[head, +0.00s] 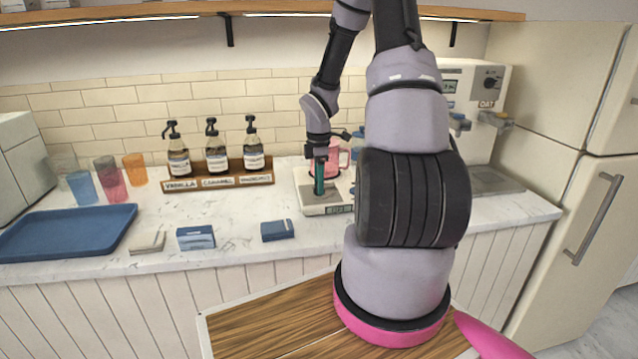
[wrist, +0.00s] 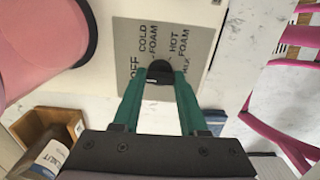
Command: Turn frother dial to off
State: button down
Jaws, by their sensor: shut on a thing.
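The frother (head: 312,205) is a pale machine on the counter with a pink jug (head: 340,150) on it. Its black dial (wrist: 159,69) sits on a grey label panel (wrist: 190,30) reading OFF, COLD FOAM, HOT FOAM and another foam setting partly covered by a finger. My gripper (wrist: 159,79) has its two green fingers on either side of the dial, shut on it. The dial carries a small light mark; which label it points to is unclear. In the head view my gripper (head: 319,188) points down at the frother and hides the dial.
A wooden rack (head: 220,178) of several syrup bottles stands left of the frother. A coffee machine (head: 478,80) stands right, partly behind my arm.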

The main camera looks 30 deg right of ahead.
jog(key=shift+c, duration=2.2)
grip_release()
notch_tip(320, 180, up, 11)
jog(key=shift+f, duration=0.1)
jog(key=s+a+r+m+t, duration=0.2)
jog(key=s+a+r+m, duration=0.2)
jog(key=s+r+m, duration=0.2)
jog(key=s+a+r+m+t+y, duration=0.1)
jog(key=s+a+r+m, duration=0.4)
jog(key=r, duration=0.5)
jog(key=s+a+r+m+t+y, duration=0.1)
jog(key=s+a+r+m+t, duration=0.3)
jog(key=s+r+m, duration=0.3)
jog(key=shift+s+a+r+m, duration=0.3)
jog(key=shift+s+r+m, duration=0.15)
jog(key=shift+s, duration=0.4)
